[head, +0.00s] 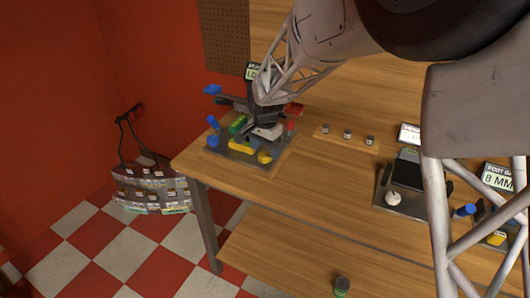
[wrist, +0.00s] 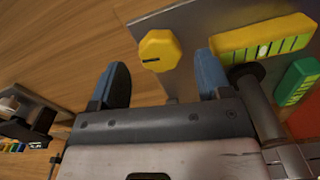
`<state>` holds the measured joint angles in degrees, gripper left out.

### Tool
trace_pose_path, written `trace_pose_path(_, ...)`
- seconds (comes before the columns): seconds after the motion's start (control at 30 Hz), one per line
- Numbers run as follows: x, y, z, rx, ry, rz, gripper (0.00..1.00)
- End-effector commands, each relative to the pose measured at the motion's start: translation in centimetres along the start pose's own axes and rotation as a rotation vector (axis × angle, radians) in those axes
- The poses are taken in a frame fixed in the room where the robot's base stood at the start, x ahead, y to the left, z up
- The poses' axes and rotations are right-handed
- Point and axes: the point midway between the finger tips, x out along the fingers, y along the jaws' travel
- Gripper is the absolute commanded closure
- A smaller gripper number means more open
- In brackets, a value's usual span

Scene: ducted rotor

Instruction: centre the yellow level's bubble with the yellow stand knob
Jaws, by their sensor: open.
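The yellow stand knob (wrist: 159,50) is a faceted knob with a dark line on its face, at the edge of the grey stand plate. The yellow level (wrist: 258,30) lies right of it in the wrist view, with a green vial. A pale spot, seemingly the bubble, shows near the vial's middle; its exact centring is hard to judge. My gripper (wrist: 161,80) is open, its blue fingertips either side of the knob's line and just short of it, with no visible contact. In the head view the yellow level (head: 240,146) and yellow knob (head: 265,157) show below my gripper.
A green level (wrist: 298,82) and a dark post (wrist: 246,76) stand close to my right finger. In the head view, blue knobs (head: 213,141) are on the stand's left and small cylinders (head: 347,134) sit right. Bare wood lies in front of the stand.

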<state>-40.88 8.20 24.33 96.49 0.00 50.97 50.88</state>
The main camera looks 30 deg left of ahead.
Motion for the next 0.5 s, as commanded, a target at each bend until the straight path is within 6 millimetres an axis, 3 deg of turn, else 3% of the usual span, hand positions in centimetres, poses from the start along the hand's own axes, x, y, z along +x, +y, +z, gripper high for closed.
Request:
trace_pose_path(0.3,-4.0,0.0,0.0,0.0,0.001,-0.001,0.29)
trace_pose_path(0.5,-5.3,0.0,0.0,0.0,0.0,0.0,0.29)
